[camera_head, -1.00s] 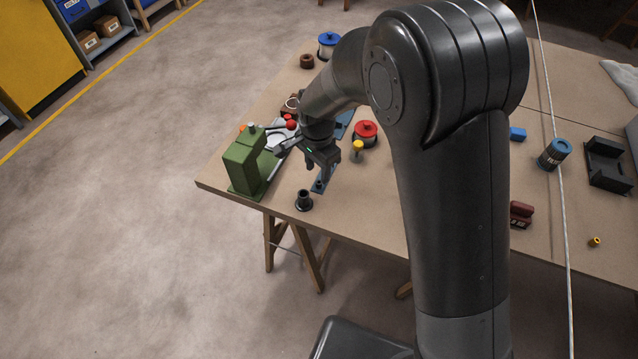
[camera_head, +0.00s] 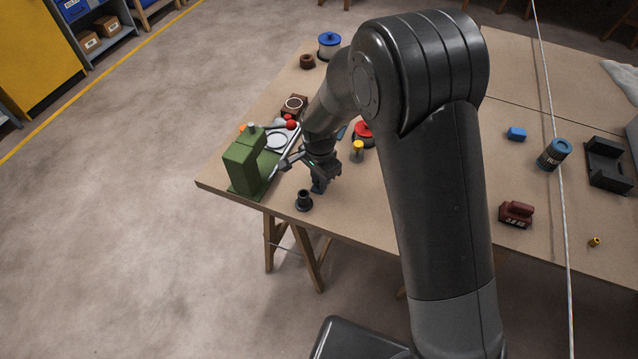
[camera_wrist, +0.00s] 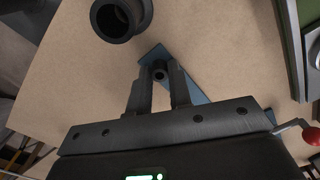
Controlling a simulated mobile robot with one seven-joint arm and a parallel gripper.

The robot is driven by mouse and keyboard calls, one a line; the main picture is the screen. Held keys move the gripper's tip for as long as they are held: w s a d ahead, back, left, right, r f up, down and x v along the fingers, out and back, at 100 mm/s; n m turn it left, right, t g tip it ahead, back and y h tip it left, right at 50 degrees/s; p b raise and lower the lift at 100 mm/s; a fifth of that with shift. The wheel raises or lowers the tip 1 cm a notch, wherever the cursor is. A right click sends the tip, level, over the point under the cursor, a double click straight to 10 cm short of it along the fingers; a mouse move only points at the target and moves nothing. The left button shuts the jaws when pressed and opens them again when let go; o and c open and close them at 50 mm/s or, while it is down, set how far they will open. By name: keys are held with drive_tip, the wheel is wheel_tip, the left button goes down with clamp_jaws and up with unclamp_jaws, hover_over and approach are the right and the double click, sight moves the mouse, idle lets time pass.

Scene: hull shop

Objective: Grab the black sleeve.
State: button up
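The black sleeve (camera_head: 304,201) stands upright on the table near its front left edge, with a wide flange at its base. In the wrist view the sleeve (camera_wrist: 121,20) is at the top, its dark bore showing, cut by the frame edge. My gripper (camera_head: 320,186) is just right of the sleeve, apart from it, pointing down over a blue strip. In the wrist view the fingers of my gripper (camera_wrist: 160,72) are apart. A small dark round piece on the blue strip (camera_wrist: 193,91) shows between the fingertips; contact with it is unclear.
A green machine (camera_head: 243,163) stands left of my gripper, with a red-knobbed lever (camera_head: 291,125) close by. A yellow-topped piece (camera_head: 357,148) and a red spool (camera_head: 364,133) are to the right. The table edge lies just in front of the sleeve.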

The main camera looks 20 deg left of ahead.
clamp_jaws()
drive_tip(key=shift+r, duration=0.1)
